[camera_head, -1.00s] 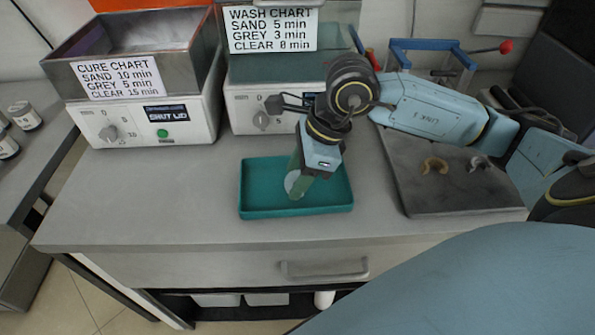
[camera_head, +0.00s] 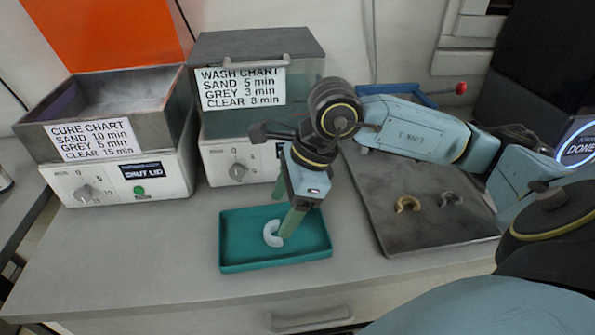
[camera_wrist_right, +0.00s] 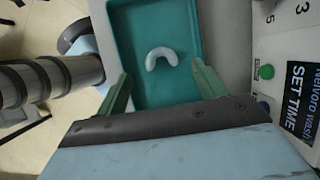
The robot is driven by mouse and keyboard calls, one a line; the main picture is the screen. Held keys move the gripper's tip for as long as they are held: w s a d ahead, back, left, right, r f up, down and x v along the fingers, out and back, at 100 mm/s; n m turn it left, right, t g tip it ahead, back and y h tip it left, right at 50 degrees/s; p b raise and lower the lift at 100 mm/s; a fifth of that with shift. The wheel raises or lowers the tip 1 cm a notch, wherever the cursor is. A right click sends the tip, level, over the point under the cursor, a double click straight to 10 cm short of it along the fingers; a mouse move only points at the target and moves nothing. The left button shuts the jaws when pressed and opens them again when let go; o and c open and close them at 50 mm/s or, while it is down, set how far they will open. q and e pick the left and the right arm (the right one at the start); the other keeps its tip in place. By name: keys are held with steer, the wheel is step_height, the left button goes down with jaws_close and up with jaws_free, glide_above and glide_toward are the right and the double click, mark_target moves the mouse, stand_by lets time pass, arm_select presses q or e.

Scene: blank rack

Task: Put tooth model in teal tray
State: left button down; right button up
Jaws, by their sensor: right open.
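A pale, nearly white horseshoe-shaped tooth model (camera_head: 272,234) lies in the teal tray (camera_head: 318,250) on the counter. In the right wrist view the tooth model (camera_wrist_right: 161,57) lies on the floor of the teal tray (camera_wrist_right: 124,30), its open side toward my gripper. My right gripper (camera_head: 286,212) is over the tray with its green fingers pointing down. In the right wrist view my right gripper (camera_wrist_right: 162,88) has its fingers spread wide with nothing between them, apart from the model. My left gripper is not in view.
A dark slab (camera_head: 430,235) at the right holds a sand-coloured arch (camera_head: 408,203) and a grey arch (camera_head: 450,199). The cure machine (camera_head: 125,185) and wash machine (camera_head: 225,165) stand behind the tray. The counter left of the tray is clear.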

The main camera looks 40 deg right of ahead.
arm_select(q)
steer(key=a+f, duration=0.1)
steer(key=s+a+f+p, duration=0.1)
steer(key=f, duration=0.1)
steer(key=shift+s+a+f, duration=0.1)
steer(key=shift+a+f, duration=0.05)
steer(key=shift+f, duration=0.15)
arm_select(e)
steer(key=v, duration=0.7)
stand_by(0.6)
